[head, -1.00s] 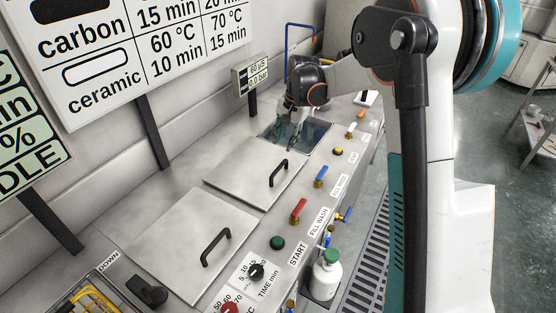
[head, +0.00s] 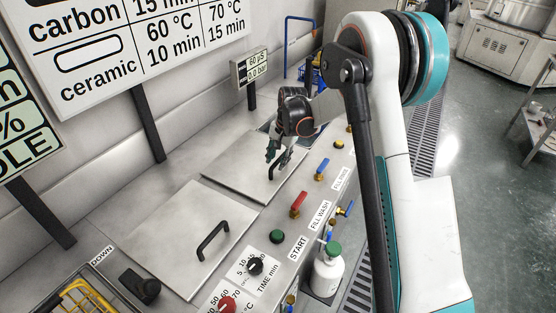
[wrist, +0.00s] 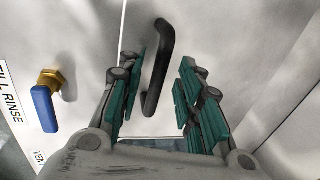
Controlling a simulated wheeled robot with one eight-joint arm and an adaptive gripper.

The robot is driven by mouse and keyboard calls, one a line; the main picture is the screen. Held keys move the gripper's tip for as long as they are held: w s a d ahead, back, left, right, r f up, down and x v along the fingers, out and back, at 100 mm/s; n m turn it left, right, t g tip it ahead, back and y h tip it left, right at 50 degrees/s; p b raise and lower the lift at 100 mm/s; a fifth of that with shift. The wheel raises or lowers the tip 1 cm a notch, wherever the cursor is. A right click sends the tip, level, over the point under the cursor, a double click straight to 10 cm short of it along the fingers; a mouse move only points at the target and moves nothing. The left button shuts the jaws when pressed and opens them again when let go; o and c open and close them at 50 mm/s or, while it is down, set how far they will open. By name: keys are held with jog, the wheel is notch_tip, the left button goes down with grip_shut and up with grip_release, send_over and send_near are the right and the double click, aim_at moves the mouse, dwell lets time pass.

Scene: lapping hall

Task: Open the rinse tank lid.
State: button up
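The rinse tank lid (head: 240,167) is a flat steel plate lying closed on the bench, the farther of two lids in the head view. Its black bar handle (wrist: 158,62) stands near the right edge. My gripper (head: 276,158) is over this handle in the head view. In the wrist view my gripper (wrist: 162,68) has its teal-padded fingers apart, with the handle between them in the picture and no clear contact. In the head view the fingers partly hide the handle. I cannot tell how deep the fingers reach around it.
The nearer lid (head: 190,238) with its own black handle lies closed. Blue valve (head: 322,166) and red valve (head: 298,204) stand along the right edge. The blue valve also shows in the wrist view (wrist: 43,103). A white bottle (head: 327,274) stands below. A display (head: 249,68) stands behind.

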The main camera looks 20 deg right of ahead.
jog(key=shift+c, duration=0.3)
grip_shut()
